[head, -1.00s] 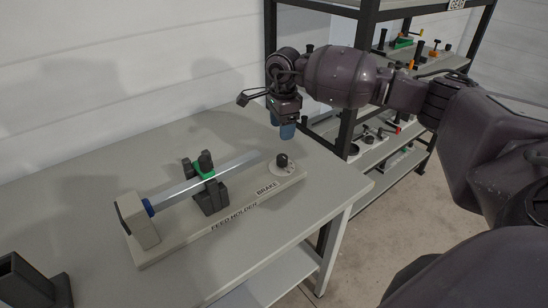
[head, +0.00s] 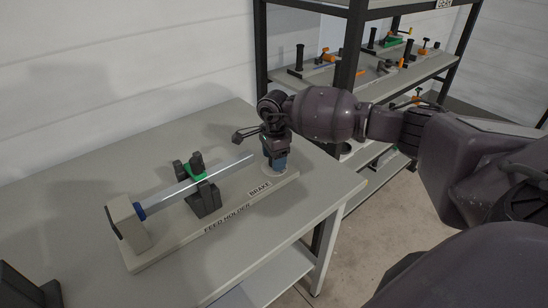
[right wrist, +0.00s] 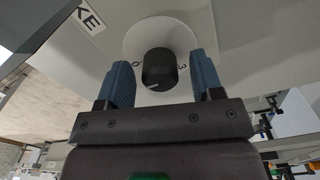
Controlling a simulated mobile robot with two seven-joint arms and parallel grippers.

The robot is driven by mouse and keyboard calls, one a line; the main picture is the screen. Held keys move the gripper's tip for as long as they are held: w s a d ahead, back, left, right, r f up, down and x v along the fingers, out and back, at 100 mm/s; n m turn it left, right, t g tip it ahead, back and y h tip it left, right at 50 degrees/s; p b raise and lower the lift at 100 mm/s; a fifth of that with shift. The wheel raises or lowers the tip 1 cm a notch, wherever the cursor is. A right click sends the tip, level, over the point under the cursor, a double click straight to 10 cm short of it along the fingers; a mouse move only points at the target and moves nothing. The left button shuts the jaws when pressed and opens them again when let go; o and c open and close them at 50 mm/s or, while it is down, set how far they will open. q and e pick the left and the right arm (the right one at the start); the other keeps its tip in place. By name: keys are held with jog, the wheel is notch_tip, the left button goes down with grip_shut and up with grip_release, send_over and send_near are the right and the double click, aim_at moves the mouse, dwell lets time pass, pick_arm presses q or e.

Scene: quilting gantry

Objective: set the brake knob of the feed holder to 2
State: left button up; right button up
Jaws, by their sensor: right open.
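The feed holder (head: 185,228) is a long pale base on the table, lettered FEED HOLDER and BRAKE. Its brake knob (right wrist: 158,68) is black and sits on a round white dial (right wrist: 150,35), which shows in the head view (head: 268,173) too. A "0" shows left of the knob and a "3" right of it in the wrist view. A white line marks the knob's near lower side; the number it points to cannot be read. My right gripper (head: 274,160) is open, its blue fingers on either side of the knob, apparently apart from it. The gripper hides the knob in the head view. My left gripper is out of view.
A clear rod (head: 220,170) lies in a dark support with a green part (head: 196,172). A dark stand (head: 28,288) is at the table's left front. A black-framed shelf (head: 345,85) with small devices stands behind right. The table's back is clear.

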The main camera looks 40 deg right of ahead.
jog(key=shift+f, duration=0.1)
jog(key=c, duration=0.9)
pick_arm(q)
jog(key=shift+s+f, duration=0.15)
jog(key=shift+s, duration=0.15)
